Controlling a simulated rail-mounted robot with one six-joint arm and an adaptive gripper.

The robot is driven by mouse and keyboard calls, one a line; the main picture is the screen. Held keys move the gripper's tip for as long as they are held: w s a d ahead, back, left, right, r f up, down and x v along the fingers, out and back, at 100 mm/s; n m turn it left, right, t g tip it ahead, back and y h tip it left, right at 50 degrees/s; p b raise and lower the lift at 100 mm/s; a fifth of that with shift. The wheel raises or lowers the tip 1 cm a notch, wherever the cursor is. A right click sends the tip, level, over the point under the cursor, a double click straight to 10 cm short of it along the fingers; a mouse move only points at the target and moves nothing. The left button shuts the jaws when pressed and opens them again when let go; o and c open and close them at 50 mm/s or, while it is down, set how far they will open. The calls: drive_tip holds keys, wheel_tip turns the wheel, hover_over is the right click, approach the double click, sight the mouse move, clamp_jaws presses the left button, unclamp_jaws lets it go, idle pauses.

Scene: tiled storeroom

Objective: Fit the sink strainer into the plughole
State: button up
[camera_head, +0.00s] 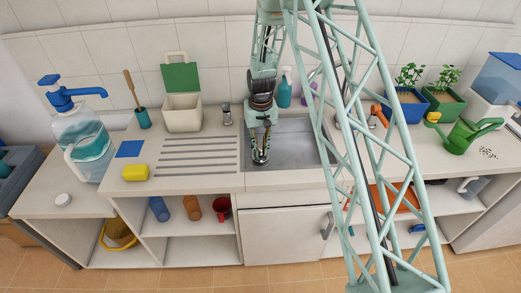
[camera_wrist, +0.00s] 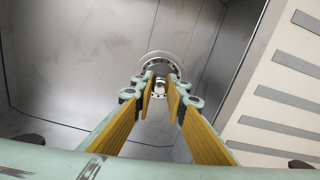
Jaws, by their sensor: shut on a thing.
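The sink strainer (camera_wrist: 166,58) is a round metal piece with a small knob, seen beyond my fingertips in the wrist view. My gripper (camera_wrist: 160,88) is shut on its knob between two yellow-padded fingers. In the head view my gripper (camera_head: 261,148) points down at the left side of the metal sink (camera_head: 294,152), with the strainer's disc (camera_head: 260,159) just below the fingertips. The sink's grey floor and walls (camera_wrist: 100,50) fill much of the wrist view. I cannot make out the plughole; the strainer and my arm may hide it.
The ribbed drainboard (camera_head: 198,155) lies left of the sink, with a yellow sponge (camera_head: 135,173) and a blue cloth (camera_head: 130,149) further left. A white bin with a green lid (camera_head: 183,112) and a teal bottle (camera_head: 284,93) stand behind. A green watering can (camera_head: 464,136) stands right.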

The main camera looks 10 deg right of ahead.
sight(261, 149)
drive_tip(key=shift+f+b, duration=0.3)
drive_tip(key=shift+f, duration=0.25)
drive_tip(key=o, duration=0.9)
drive_tip(key=shift+r, duration=0.1)
wheel_tip(261, 149, up, 11)
drive_tip(key=shift+f, duration=0.1)
drive_tip(key=shift+r, duration=0.5)
drive_tip(key=shift+r, duration=0.1)
idle(0.9)
